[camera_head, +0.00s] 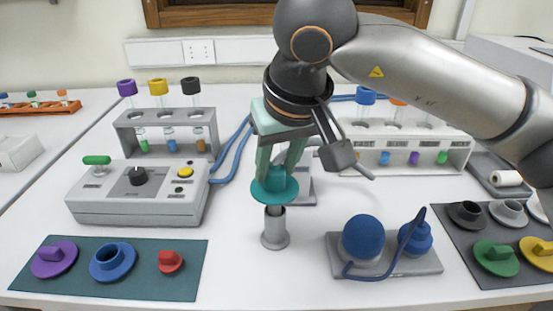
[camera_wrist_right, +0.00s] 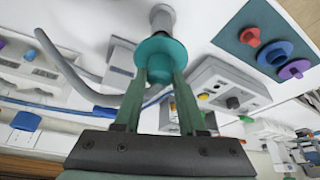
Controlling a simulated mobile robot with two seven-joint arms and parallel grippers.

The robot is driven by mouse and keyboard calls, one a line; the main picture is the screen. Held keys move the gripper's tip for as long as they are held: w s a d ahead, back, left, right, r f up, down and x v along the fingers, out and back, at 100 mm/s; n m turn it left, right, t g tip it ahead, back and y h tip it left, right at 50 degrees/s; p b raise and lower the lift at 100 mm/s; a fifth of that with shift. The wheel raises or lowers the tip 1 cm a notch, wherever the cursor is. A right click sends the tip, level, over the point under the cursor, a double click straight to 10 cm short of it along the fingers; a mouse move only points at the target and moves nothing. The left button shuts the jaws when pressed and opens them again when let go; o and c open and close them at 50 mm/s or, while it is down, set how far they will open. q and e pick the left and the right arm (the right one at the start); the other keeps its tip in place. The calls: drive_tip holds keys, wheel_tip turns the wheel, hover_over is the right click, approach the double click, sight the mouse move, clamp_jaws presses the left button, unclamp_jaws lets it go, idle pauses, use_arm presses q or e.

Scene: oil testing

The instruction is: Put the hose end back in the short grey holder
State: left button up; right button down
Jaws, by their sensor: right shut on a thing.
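My right gripper (camera_head: 278,170) is shut on the teal hose end (camera_head: 274,190), which has a wide round flange and a grey nozzle below it. The hose end is upright, directly above the short grey holder (camera_head: 275,238) at the front middle of the table. The nozzle tip meets the holder's mouth in the head view; how far inside it is I cannot tell. In the right wrist view, the gripper (camera_wrist_right: 158,78) has a finger on each side of the teal hose end (camera_wrist_right: 160,50), with the holder (camera_wrist_right: 162,14) beyond it. My left gripper is out of view.
A teal mat (camera_head: 130,290) lies front left, a dark mat (camera_head: 465,250) at right. Tube racks (camera_head: 165,120) stand behind; a blue cable (camera_head: 235,150) runs nearby.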

sight(279, 179)
drive_tip(key=shift+f+b, duration=0.7)
drive_tip(key=shift+f, duration=0.5)
drive_tip(key=shift+s+r, duration=0.1)
idle(0.4)
drive_tip(key=shift+f, duration=0.6)
drive_tip(key=c, duration=0.8)
unclamp_jaws()
drive_tip(key=shift+o, duration=0.2)
